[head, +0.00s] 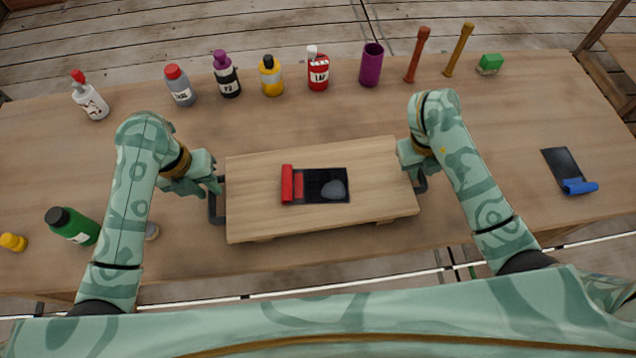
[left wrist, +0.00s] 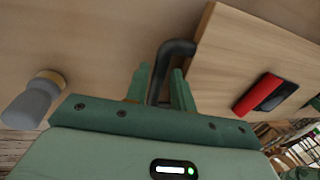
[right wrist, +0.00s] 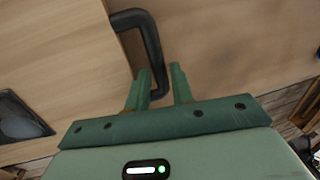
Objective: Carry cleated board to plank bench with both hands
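The cleated board (head: 375,165) is a pale wooden slab with a dark handle at each short end and cleats under it. It lies slightly turned on the table, and I cannot tell whether it is raised. My left gripper (head: 216,186) has its fingers on both sides of the left handle (left wrist: 162,72) and looks shut on it. My right gripper (head: 420,173) looks shut on the right handle (right wrist: 155,50) in the same way. On the board are a red roller (head: 287,184) and a black sheet (head: 313,184) with a dark grey blob. I cannot identify a separate plank bench with certainty.
A row of bottles, including a red one (head: 318,72), a purple cup (head: 371,66) and two wooden handles stands along the table's far side. A green bottle (head: 72,226) lies at left. A blue-ended black sheet (head: 565,168) lies at right. A wooden structure (head: 612,70) shows at upper right.

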